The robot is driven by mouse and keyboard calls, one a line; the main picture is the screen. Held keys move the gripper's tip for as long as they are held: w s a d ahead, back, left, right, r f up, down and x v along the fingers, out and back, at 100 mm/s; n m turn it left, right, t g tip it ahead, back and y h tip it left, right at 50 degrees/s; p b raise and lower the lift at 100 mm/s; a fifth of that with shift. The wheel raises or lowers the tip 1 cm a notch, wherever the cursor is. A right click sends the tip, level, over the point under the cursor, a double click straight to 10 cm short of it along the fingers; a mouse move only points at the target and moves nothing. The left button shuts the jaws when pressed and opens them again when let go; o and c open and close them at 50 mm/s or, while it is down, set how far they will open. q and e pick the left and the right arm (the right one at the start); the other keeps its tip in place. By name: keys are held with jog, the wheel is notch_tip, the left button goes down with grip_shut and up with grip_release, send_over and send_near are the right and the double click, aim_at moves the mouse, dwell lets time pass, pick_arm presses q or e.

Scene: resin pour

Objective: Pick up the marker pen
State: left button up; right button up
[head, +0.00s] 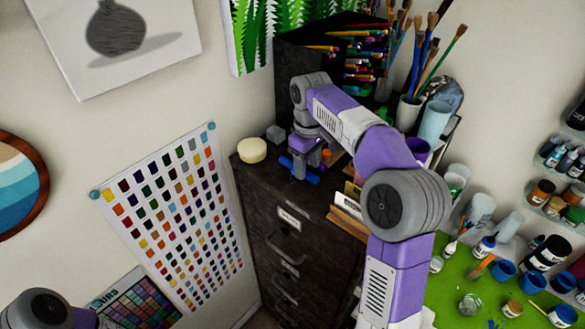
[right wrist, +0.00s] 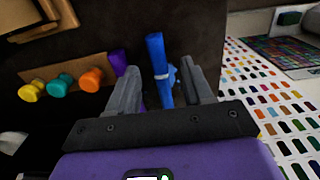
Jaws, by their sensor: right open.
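A blue marker pen (right wrist: 157,55) lies on the dark cabinet top between the two grey fingers of my right gripper (right wrist: 163,82) in the right wrist view. The fingers stand apart on either side of it, with a gap on both sides. In the head view my right gripper (head: 302,165) is over the cabinet top, and the blue marker (head: 312,178) shows partly beneath it. A purple piece (right wrist: 119,62) shows beside the left finger in the wrist view, partly hidden. My left gripper is out of view; only part of that arm shows at the lower left.
Yellow, teal and orange capped pieces (right wrist: 60,85) sit left of the gripper on the cabinet top. A round cream block (head: 252,150) and a small grey block (head: 275,133) are near the cabinet's left edge. A dark pencil rack (head: 290,75) stands behind.

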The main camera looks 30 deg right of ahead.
notch_tip(320, 180, down, 2)
jog(key=shift+d, duration=0.1)
jog(key=shift+c, duration=0.2)
grip_shut()
jog(key=shift+r, duration=0.1)
